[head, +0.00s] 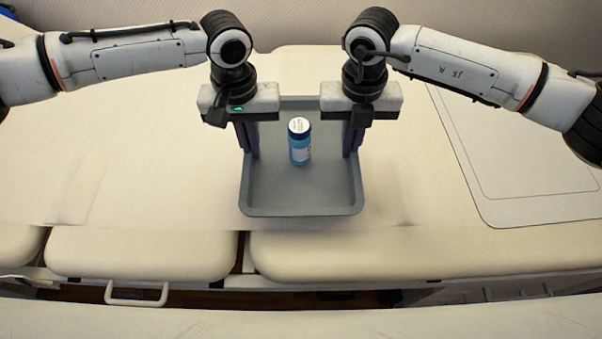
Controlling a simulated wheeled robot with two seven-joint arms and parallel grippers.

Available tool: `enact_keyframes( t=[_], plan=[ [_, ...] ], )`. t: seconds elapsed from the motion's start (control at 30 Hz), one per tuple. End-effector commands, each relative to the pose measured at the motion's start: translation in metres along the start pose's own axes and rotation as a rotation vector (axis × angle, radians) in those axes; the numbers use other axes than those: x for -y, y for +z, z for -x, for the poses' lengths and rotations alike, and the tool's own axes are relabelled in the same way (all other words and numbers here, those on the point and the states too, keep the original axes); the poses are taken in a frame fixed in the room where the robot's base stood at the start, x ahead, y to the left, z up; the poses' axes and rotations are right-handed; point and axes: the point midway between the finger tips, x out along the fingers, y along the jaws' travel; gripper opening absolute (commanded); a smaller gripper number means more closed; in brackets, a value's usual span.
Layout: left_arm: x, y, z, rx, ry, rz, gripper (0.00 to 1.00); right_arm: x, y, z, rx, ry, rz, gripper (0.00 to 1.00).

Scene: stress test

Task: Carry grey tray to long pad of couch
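The grey tray (300,201) is in the middle of the head view, above the cream couch (150,185). It looks level; I cannot tell whether it touches the couch. A blue bottle (300,150) with a white cap stands upright in it, towards the far half. My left gripper (248,150) has its dark fingers close together at the tray's left rim. My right gripper (353,150) is placed likewise at the right rim. Both appear shut on the rim, and the grippers partly hide the tray's far corners. A long cream pad (430,252) runs along the near right edge.
A shorter cream pad (140,255) lies to the left of the long one, with a gap between. A flat, pale rounded panel (530,160) lies at the right. A white handle (136,297) sits below the short pad. The surface left of the tray is clear.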

Motion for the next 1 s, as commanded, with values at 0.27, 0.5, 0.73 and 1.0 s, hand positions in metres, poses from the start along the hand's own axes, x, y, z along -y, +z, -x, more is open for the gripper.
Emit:
enact_keyframes(
  t=[0.27,0.5,0.73,1.0],
  plan=[
    [0.002,-0.001,0.001,-0.001,-0.005,0.003,0.0,0.002,0.001,0.001,0.001,-0.004,-0.003,0.0],
    [0.002,-0.001,-0.006,-0.001,-0.005,0.003,0.0,0.002,0.001,-0.006,0.0,-0.004,-0.003,0.0],
    [0.003,-0.001,-0.021,-0.001,-0.005,0.003,0.0,0.002,0.001,-0.021,0.0,-0.004,-0.003,0.0],
    [0.003,-0.001,-0.039,-0.001,-0.005,0.003,0.0,0.001,0.001,-0.039,0.001,-0.004,-0.003,0.0]
  ],
)
